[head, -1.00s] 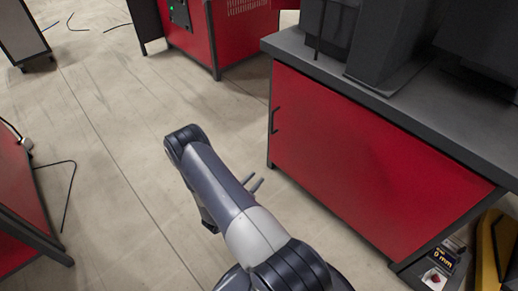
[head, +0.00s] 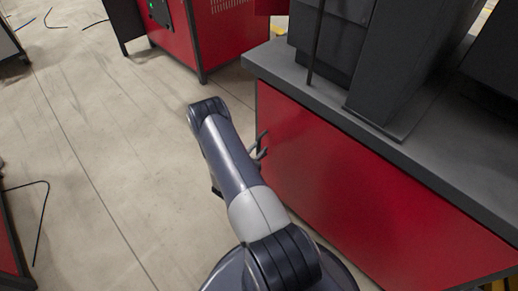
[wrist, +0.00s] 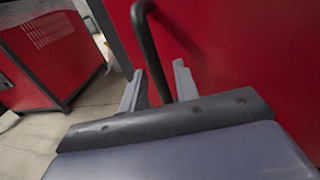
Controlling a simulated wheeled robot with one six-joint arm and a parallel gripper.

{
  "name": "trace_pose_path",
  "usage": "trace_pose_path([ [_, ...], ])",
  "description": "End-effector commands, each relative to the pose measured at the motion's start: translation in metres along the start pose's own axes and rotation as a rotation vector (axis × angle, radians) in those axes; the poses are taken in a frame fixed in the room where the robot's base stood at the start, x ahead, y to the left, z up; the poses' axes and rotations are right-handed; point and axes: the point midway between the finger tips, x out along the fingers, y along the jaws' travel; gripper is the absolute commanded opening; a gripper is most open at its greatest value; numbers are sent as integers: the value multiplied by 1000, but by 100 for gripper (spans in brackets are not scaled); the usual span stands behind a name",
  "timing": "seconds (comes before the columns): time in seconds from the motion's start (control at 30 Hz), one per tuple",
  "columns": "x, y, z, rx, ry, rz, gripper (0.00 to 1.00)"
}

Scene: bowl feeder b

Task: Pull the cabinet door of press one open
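The red cabinet door (head: 350,190) is on the front of the grey-topped press in the head view, and it looks shut. It also fills the right of the wrist view (wrist: 250,60). Its dark bar handle (wrist: 150,45) stands near the door's left edge. My gripper (wrist: 158,68) is open, one finger on each side of the handle in the wrist view. The handle's lower end is hidden behind my gripper body. I cannot tell whether the fingers touch it. In the head view my gripper (head: 260,150) is close to the door and partly hidden by my arm.
Another red cabinet (head: 225,40) stands behind, and it also shows at left in the wrist view (wrist: 45,50). The dark grey worktop (head: 300,80) overhangs above the door. Open floor (head: 100,150) lies to the left, with a loose black cable (head: 42,215).

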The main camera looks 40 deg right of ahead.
Motion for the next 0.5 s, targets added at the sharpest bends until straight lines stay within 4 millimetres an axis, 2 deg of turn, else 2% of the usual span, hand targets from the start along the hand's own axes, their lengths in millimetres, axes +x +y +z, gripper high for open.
trace_pose_path([
  [0.13, 9, 0, 0, 1, -1, -1, 30],
  [0.4, 10, 0, 0, 0, -1, 0, 30],
  [0.5, 10, 0, 0, 0, -1, 0, 22],
])
